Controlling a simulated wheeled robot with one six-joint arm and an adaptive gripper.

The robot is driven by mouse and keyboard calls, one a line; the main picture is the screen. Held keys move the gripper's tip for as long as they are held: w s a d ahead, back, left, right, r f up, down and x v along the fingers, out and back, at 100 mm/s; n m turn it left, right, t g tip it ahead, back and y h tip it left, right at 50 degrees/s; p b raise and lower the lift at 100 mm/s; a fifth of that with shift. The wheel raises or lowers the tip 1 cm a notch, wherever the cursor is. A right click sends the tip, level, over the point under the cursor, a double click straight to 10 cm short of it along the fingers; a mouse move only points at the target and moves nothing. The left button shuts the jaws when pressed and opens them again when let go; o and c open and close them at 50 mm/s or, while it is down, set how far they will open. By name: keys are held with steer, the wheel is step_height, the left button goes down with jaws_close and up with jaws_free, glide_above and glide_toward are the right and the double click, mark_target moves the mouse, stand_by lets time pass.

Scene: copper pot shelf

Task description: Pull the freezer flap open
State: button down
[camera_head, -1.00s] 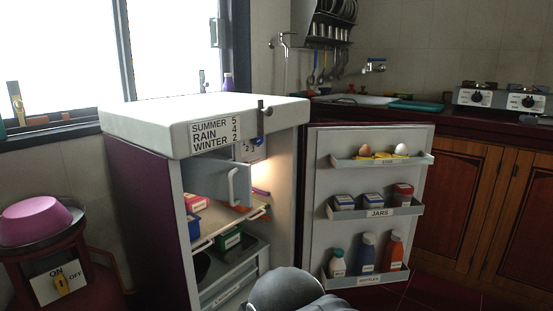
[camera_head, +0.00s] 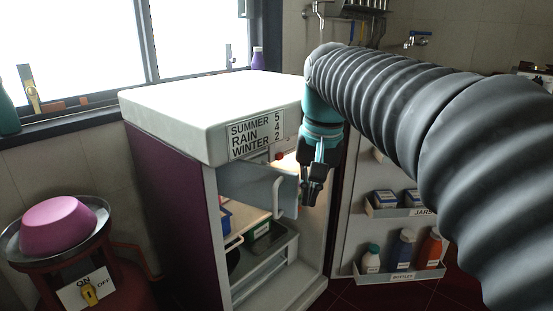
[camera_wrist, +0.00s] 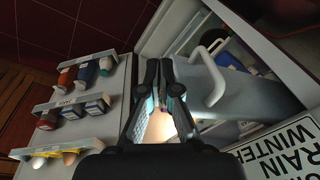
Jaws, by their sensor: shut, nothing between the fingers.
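The freezer flap (camera_head: 243,183) is a grey panel in the upper part of the open white-topped fridge (camera_head: 215,108). Its pale upright bar handle (camera_head: 279,197) is near its right edge. Lit space shows past that edge; how far the flap stands ajar is hard to tell. My gripper (camera_head: 312,203) points down just right of the handle, shut and empty. In the wrist view the shut fingers (camera_wrist: 158,66) are beside the flap's (camera_wrist: 240,88) free edge, left of the handle (camera_wrist: 208,72) and not around it. I cannot tell whether they touch the flap.
The fridge door stands wide open at right, its racks (camera_head: 400,276) holding bottles and jars. My arm hides much of the right side.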

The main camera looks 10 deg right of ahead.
steer(key=w+r+m+g+p, duration=0.35)
steer(key=w+r, duration=0.45)
steer(key=w, duration=0.5)
step_height(320, 180, down, 9)
steer(key=s+y+b, duration=0.1)
steer(key=s, duration=0.1)
steer(key=shift+s+a+f+n, duration=0.15)
steer(key=shift+a+n, duration=0.05)
steer(key=shift+n, duration=0.15)
steer(key=shift+s, duration=0.1)
